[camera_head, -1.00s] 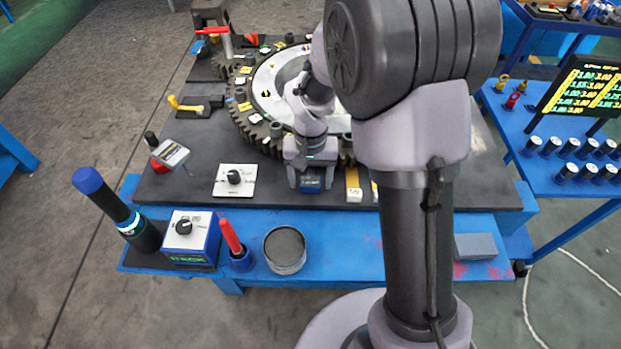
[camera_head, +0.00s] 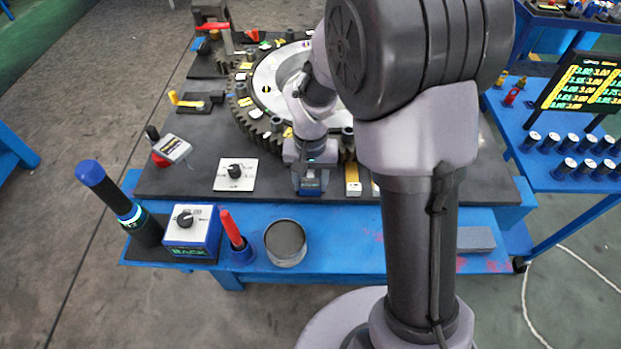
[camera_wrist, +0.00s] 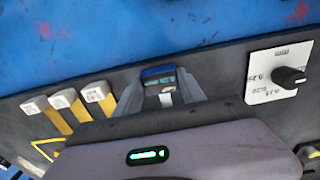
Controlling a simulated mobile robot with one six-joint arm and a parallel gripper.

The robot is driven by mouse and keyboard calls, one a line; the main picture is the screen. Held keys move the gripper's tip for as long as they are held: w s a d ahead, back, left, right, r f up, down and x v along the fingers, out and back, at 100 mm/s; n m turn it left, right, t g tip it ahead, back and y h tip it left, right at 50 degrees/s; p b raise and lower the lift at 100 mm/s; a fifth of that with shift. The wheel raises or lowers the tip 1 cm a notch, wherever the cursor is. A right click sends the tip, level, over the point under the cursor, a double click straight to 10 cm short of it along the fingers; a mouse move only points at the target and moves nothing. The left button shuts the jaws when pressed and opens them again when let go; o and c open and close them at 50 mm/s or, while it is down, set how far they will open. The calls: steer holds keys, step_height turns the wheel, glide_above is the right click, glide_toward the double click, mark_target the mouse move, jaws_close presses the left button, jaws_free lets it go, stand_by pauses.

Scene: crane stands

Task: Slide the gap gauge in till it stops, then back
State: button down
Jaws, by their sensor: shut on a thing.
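My gripper (camera_head: 310,181) is low over the dark bench top, beside the near rim of the large toothed ring (camera_head: 247,119). In the wrist view my gripper (camera_wrist: 163,90) is shut on a small blue-ended piece, which I take to be the gap gauge (camera_wrist: 158,72). A pale strip shows between the fingers. In the head view the gauge's blue end (camera_head: 311,187) faces the bench's near edge. Its far end is hidden by my gripper and wrist, so I cannot tell whether it touches the ring.
Yellow strips with pale end blocks (camera_wrist: 97,91) lie beside my gripper. A white dial plate (camera_head: 222,184) with a black knob lies on the other side. A blue box (camera_head: 192,236), red-handled tool (camera_head: 231,228) and round tin (camera_head: 285,244) stand on the lower front ledge.

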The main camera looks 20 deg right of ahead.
steer(key=c, duration=0.7)
jaws_free()
steer(key=shift+s+a, duration=0.1)
steer(key=shift+s, duration=0.15)
steer(key=shift+w, duration=0.1)
step_height(320, 180, up, 17)
steer(key=p, duration=0.7)
steer(key=shift+r, duration=0.15)
steer(key=s+a+r+t+b, duration=0.1)
steer(key=s+r+t, duration=0.1)
steer(key=s, duration=0.4)
steer(key=s+a+r+t+y+b, duration=0.1)
steer(key=s+t+b, duration=0.1)
steer(key=s, duration=0.4)
steer(key=s+a+r+t+y+b, duration=0.1)
steer(key=s+r, duration=0.1)
steer(key=s, duration=0.3)
steer(key=shift+s+a+r+m+t+b, duration=0.15)
steer(key=shift+s+r+m+t+b, duration=0.15)
steer(key=shift+s+r+m+t, duration=0.1)
